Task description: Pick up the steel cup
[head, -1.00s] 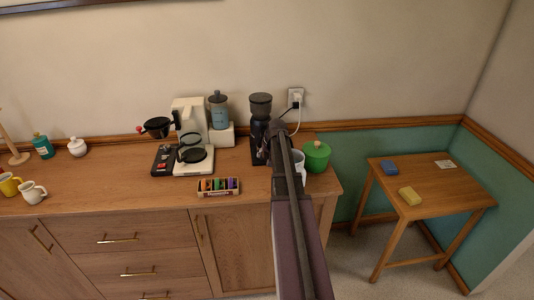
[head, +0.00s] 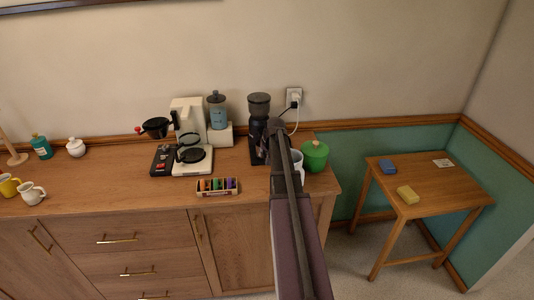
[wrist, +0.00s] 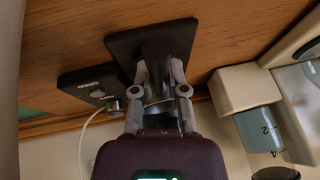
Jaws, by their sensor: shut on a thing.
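The steel cup (wrist: 160,102) shows in the wrist view as a shiny metal piece between the two fingers, in front of the dark coffee grinder. My gripper (wrist: 160,78) is shut on it, one finger on each side. Much of the cup is hidden by the fingers and the gripper body. In the head view my arm covers the gripper and the cup, beside the black grinder (head: 259,108). Whether the cup still touches the grinder or its base, I cannot tell.
A green pot (head: 315,157) and a pale mug (head: 298,160) stand just right of my arm. The coffee machine (head: 187,118), blue-grey canister (head: 217,112) and capsule rack (head: 217,186) are left of the grinder. A grinder cord runs to the wall socket (head: 294,97).

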